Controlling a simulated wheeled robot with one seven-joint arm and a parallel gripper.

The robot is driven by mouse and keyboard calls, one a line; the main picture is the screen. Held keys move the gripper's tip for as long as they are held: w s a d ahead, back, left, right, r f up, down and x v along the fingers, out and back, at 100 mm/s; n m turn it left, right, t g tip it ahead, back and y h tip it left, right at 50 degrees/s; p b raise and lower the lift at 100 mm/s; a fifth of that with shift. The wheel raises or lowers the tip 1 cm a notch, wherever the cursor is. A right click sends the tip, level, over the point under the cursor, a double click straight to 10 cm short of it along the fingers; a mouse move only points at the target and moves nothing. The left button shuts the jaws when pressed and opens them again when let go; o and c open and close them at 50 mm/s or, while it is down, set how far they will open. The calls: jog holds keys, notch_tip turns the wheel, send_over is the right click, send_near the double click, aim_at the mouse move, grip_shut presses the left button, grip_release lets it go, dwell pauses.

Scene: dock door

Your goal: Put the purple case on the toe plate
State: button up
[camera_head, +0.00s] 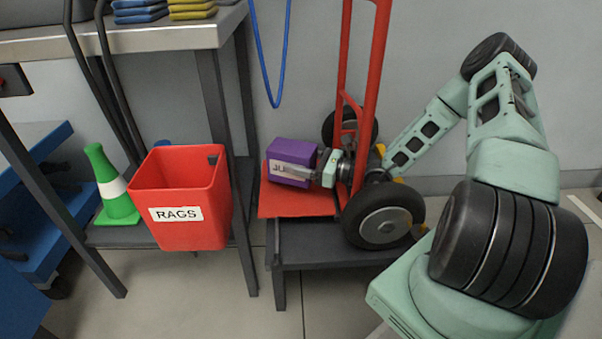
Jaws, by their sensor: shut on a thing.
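The purple case (291,153) is a small box with a pale label on its front. It is at the toe plate of the red hand truck, over the plate's left part. The toe plate (295,203) is a flat red sheet on a dark low stand. My gripper (318,168) reaches in from the right, past the hand truck's frame, and is shut on the case's right side. The case looks upright and very low over the plate; I cannot tell whether it touches. The fingertips are small and partly hidden against the case.
The hand truck's red uprights (368,80) and black wheels (384,215) stand close to my arm. A red RAGS bin (180,196) and a green cone (112,186) are at left, by the workbench (120,40). A blue hose (272,70) hangs behind.

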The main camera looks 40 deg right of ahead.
notch_tip(320, 180, down, 2)
jog(key=shift+f+b, duration=0.2)
jog(key=shift+b, duration=0.45)
jog(key=shift+r, duration=0.15)
jog(key=o, duration=1.4)
jog(key=shift+f, duration=0.2)
